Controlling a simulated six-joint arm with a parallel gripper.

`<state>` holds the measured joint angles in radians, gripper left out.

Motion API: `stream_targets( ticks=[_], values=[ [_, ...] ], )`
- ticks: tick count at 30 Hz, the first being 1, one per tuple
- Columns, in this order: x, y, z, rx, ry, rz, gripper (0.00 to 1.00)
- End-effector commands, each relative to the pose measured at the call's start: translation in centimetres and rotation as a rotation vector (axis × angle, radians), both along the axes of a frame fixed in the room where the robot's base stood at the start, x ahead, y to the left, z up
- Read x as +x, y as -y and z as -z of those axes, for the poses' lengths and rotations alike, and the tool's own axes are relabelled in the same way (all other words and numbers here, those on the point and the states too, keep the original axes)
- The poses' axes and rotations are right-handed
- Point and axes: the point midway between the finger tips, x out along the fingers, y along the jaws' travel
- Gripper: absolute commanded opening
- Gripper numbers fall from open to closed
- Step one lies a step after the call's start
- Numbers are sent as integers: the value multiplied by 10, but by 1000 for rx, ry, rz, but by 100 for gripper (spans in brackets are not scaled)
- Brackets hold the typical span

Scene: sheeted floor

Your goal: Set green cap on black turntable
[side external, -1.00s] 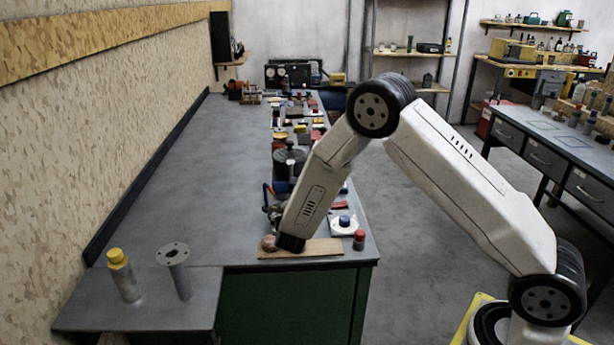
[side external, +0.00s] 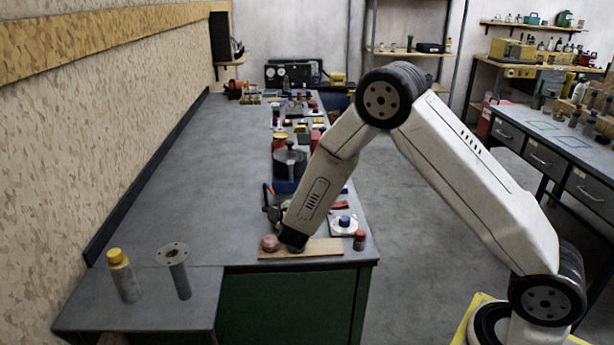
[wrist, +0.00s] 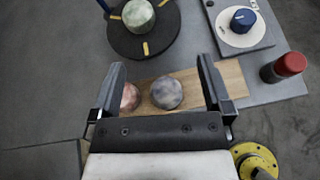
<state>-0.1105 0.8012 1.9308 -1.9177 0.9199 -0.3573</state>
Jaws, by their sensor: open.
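A pale green cap (wrist: 138,15) sits on the black turntable (wrist: 150,45), a dark disc with yellow marks, at the top of the wrist view. In the side view the turntable is largely behind my arm. My gripper (wrist: 160,65) is open above a wooden board, with the green cap and turntable beyond its fingertips. A mottled grey round piece (wrist: 166,92) shows between the fingers with nothing gripping it. A reddish round piece (wrist: 130,97) shows beside the left finger, partly hidden by it. It also shows in the side view (side external: 269,243).
The wooden board (side external: 325,248) lies at the bench's front edge. A blue knob on a white disc (side external: 343,224) and a red-capped jar (side external: 360,240) stand to the right. Several items crowd the bench's right side. Its left middle is clear.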

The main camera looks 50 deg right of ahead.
Motion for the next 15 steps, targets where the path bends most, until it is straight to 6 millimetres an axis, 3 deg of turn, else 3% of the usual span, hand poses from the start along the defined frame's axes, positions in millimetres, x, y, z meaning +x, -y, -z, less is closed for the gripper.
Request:
stream_targets(
  ticks=[8, 15],
  values=[
    [-58, 13, -11, 259, 37, 320, 100],
    [-111, 6, -17, 519, 105, 630, 100]
  ],
)
